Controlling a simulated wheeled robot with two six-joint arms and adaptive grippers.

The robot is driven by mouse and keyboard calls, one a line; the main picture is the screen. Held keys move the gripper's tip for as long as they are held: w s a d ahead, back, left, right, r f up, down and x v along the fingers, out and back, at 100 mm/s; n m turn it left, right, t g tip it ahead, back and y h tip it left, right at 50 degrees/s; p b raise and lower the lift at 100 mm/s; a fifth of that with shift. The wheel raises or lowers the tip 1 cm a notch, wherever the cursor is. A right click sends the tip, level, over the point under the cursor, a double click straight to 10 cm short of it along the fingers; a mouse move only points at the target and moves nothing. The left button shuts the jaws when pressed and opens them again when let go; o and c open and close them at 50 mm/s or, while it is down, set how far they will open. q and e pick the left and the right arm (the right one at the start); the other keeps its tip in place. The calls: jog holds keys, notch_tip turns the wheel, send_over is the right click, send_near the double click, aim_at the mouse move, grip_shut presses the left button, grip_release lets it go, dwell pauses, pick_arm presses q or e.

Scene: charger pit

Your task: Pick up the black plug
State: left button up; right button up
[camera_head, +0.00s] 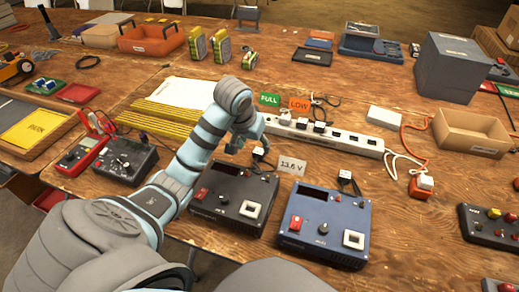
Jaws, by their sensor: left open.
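My left gripper (249,146) is open, its fingers pointing down just above the back of the black charger box (234,199). A small dark plug (258,154) with a pale face lies near its right finger, behind that box; I take it as the black plug. The gap between finger and plug is hard to judge. A similar plug (346,178) sits behind the blue charger box (325,226). A white power strip (345,141) lies behind, with dark plugs or sockets along it. My right gripper is out of view.
A "13.6 V" card (292,164) stands right of the plug. Green "FULL" (269,99) and orange "LOW" (299,104) cards stand behind the strip. Meters (125,160) are at left; a cardboard tray (471,131) and orange plug block (421,187) are at right.

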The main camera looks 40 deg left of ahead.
aim_at(259, 151)
pick_arm(q)
jog(key=x, duration=0.5)
jog(key=b+x, duration=0.1)
jog(key=x, duration=0.1)
jog(key=shift+w+a+f, duration=0.1)
jog(key=shift+w+a, duration=0.2)
jog(key=shift+w, duration=0.25)
grip_shut()
